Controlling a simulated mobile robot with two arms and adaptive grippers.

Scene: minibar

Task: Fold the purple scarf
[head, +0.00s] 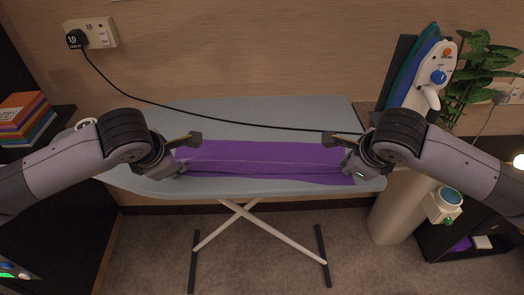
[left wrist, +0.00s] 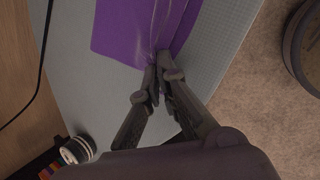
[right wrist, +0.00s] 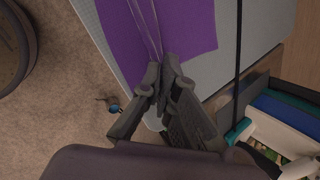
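The purple scarf (head: 262,154) lies lengthwise along the ironing board (head: 230,115), with a long crease running between its two ends. My left gripper (head: 182,170) is at its left end. In the left wrist view, the left fingertips (left wrist: 157,80) are closed together on the scarf (left wrist: 130,30), with creases running out from them. My right gripper (head: 348,172) is at the right end. In the right wrist view, its fingertips (right wrist: 162,80) are closed on the scarf (right wrist: 185,28), where the crease meets them. The cloth between the fingertips is mostly hidden.
A black cable (head: 215,121) runs from the wall socket (head: 92,33) across the back of the board. An iron (head: 430,75) stands upright at the right, near a plant (head: 480,68). Books (head: 24,116) sit on a shelf at the left. The board's back half is otherwise clear.

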